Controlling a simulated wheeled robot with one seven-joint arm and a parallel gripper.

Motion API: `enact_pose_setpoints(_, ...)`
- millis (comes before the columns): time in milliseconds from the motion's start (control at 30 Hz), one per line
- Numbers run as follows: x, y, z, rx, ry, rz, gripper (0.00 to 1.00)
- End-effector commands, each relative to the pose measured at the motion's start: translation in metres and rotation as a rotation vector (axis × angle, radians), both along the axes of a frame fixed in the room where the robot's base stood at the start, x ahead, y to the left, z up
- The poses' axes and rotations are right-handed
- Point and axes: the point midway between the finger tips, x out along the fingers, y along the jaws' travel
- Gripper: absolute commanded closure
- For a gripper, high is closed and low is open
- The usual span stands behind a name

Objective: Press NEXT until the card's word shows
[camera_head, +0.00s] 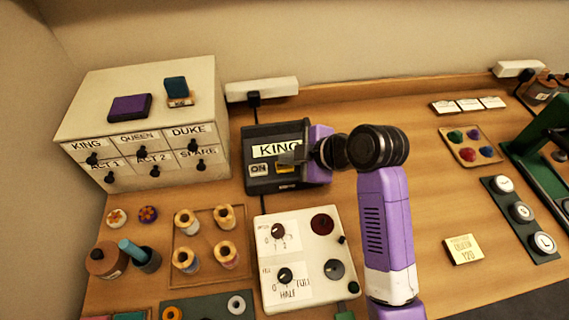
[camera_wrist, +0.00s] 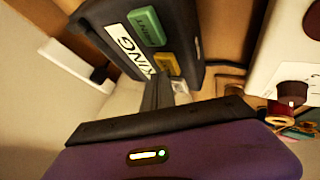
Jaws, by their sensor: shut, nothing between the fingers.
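A dark label machine (camera_head: 258,183) stands against the back of the table, left of centre. Its display (camera_head: 268,150) reads KING, partly covered by my gripper. A yellow button (camera_wrist: 167,64) and a green button (camera_wrist: 148,27) show in the wrist view; the green one's lettering looks like PRINT. My gripper (camera_head: 288,158) is shut and empty, reaching in from the right with its fingertips (camera_wrist: 158,92) close by the yellow button. I cannot tell whether they touch it. A yellow card (camera_head: 463,249) lies at the right; its small print seems to read QUEEN and 120.
A drawer cabinet (camera_head: 140,115) with word labels stands at the left. A white control box (camera_head: 300,262) with knobs sits in front of the machine. Thread spools (camera_head: 186,222) stand on a tray at the left. The table between the machine and the card is mostly clear.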

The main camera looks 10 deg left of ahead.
Motion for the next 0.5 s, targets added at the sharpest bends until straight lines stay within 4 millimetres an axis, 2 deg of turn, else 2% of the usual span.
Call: enact_pose_setpoints(500,0.0000,0.0001,-0.0051,0.000,0.000,0.000,1.00)
